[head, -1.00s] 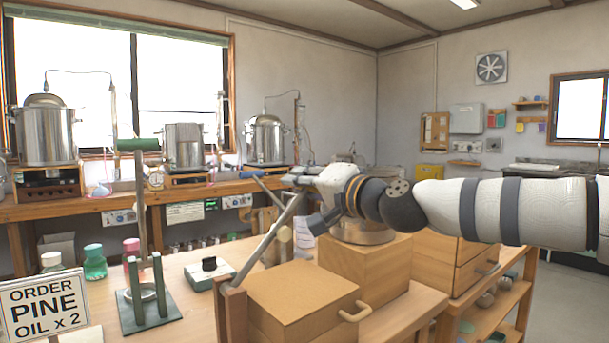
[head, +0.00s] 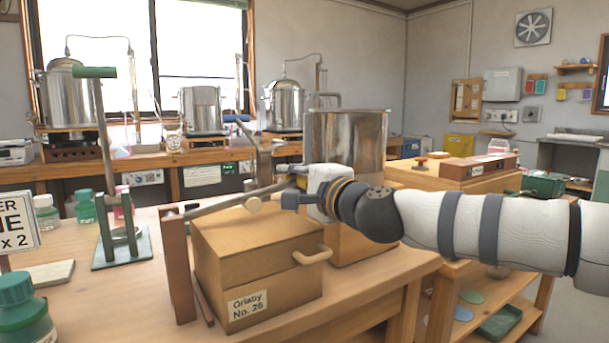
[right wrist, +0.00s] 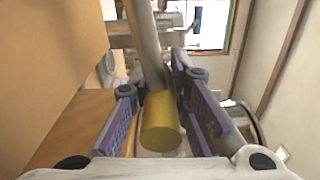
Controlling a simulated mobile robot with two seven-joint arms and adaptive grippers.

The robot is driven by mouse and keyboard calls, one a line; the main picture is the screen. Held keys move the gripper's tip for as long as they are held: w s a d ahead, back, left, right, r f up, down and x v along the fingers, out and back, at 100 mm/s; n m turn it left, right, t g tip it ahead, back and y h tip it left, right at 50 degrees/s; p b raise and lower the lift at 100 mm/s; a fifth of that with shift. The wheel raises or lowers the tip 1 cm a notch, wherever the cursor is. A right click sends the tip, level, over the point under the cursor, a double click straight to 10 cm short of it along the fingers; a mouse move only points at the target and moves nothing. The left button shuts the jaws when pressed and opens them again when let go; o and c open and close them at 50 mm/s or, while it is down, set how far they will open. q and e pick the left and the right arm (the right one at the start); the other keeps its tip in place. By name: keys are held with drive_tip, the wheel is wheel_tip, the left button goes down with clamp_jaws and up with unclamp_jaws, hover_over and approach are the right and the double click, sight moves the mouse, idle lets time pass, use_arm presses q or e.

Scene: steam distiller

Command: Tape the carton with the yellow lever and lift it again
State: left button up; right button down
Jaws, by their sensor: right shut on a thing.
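The brown carton (head: 262,225), labelled "Orlaby No. 26", stands on the table with its lid closed and a handle at its right side. A grey metal lever (head: 222,200) runs from wooden posts at the carton's left, low over its top. A pale round disc (head: 252,205) sits on the bar close to the lid; I cannot tell if it touches. My right gripper (head: 291,190) is shut on the lever's yellow end (right wrist: 160,122), which shows between the purple pads in the right wrist view. Tape is not clearly visible. My left gripper is not in view.
A tall steel pot (head: 346,140) stands just behind my right gripper. A green-handled press (head: 122,250) and green jars (head: 85,205) are to the left. Another rod with a blue handle (head: 237,118) rises behind the carton.

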drive_tip(key=shift+f, duration=0.15)
idle(0.3)
drive_tip(key=c, duration=1.5)
unclamp_jaws()
drive_tip(key=v, duration=1.2)
